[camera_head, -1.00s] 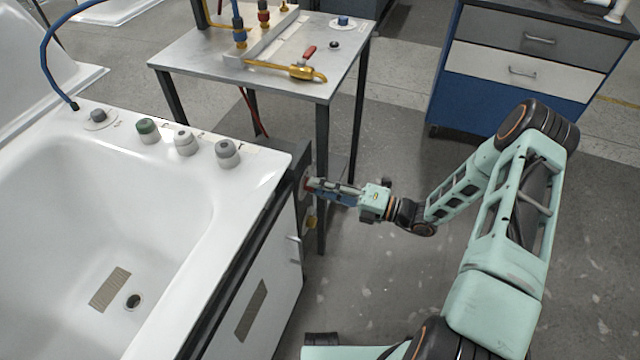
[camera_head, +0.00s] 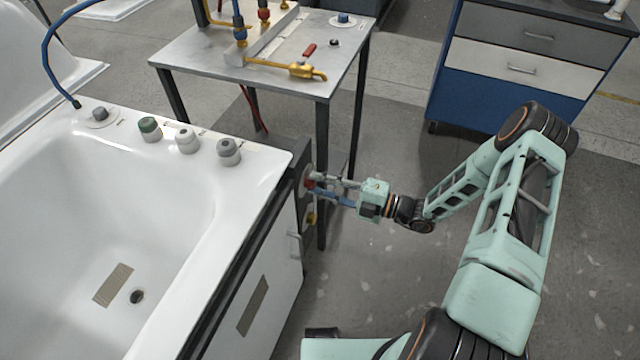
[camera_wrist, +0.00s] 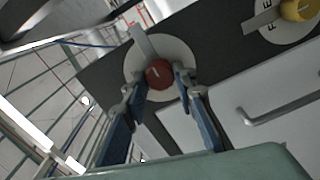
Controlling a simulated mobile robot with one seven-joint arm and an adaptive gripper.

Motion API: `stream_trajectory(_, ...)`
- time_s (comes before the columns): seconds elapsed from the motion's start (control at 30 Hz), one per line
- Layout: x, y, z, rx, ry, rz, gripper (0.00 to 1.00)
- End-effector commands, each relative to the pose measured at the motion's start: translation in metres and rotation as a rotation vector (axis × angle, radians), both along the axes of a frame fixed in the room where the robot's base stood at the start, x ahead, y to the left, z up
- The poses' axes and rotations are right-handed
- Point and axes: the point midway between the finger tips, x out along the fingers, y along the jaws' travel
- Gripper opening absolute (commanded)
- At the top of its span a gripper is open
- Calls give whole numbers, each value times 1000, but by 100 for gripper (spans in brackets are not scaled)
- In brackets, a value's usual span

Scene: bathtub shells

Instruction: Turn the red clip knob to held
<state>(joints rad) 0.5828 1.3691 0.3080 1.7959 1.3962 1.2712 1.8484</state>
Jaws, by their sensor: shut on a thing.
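The red clip knob (camera_wrist: 159,74) sits on a round pale plate (camera_wrist: 178,48) on the dark end panel of the tub frame; a white mark shows on its face. In the head view the red knob (camera_head: 310,183) is a small patch on the panel at the tub's right end. My gripper (camera_wrist: 160,80) faces the panel, with one fingertip on each side of the knob, shut on it. In the head view my gripper (camera_head: 318,186) reaches left to the panel. The wording around the knob cannot be read.
A yellow knob (camera_wrist: 297,9) on its own plate is beside the red one. A door handle (camera_wrist: 280,108) sticks out nearby. The metal table (camera_head: 300,75) with pipe fittings stands close behind my gripper. The floor to the right is clear.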

Motion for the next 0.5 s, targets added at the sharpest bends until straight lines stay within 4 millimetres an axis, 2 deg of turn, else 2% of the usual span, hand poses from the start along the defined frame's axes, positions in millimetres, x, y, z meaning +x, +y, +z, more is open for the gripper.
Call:
stream_trajectory(0.27,0,0,0,2,2,0,1)
stream_trajectory(0.3,0,0,0,2,2,0,28)
stream_trajectory(0.43,0,0,0,0,1,0,43)
stream_trajectory(0.5,0,0,0,0,1,0,43)
